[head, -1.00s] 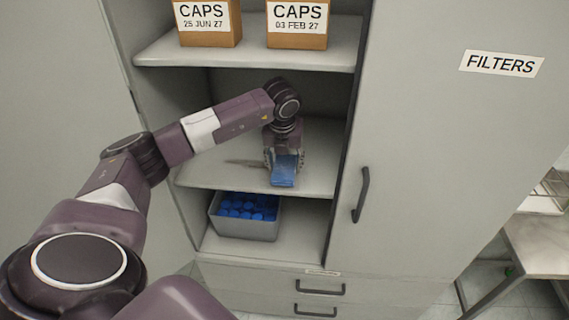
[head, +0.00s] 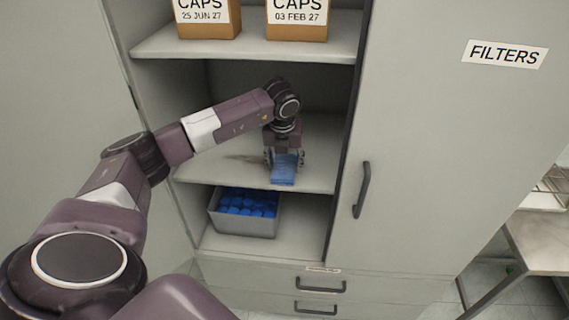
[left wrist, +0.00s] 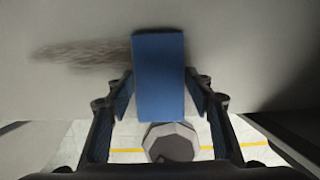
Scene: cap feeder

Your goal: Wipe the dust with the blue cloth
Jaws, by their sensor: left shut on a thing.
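My left gripper (head: 284,160) is shut on the blue cloth (head: 284,170) over the middle shelf of the open cabinet. In the left wrist view the blue cloth (left wrist: 158,75) lies between the two fingers of my left gripper (left wrist: 160,100), its far edge at the shelf surface. The dust shows as a brownish-grey smear (left wrist: 85,54) on the shelf, left of the cloth and reaching close to its far edge. In the head view the dust (head: 243,158) is a faint streak left of the gripper. My right gripper is not in view.
The middle shelf (head: 320,165) is otherwise bare. Two CAPS boxes (head: 208,18) (head: 297,18) stand on the shelf above. A grey bin (head: 243,225) of blue caps stands below. The closed FILTERS door (head: 440,150) is on the right, a metal table (head: 540,240) beyond it.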

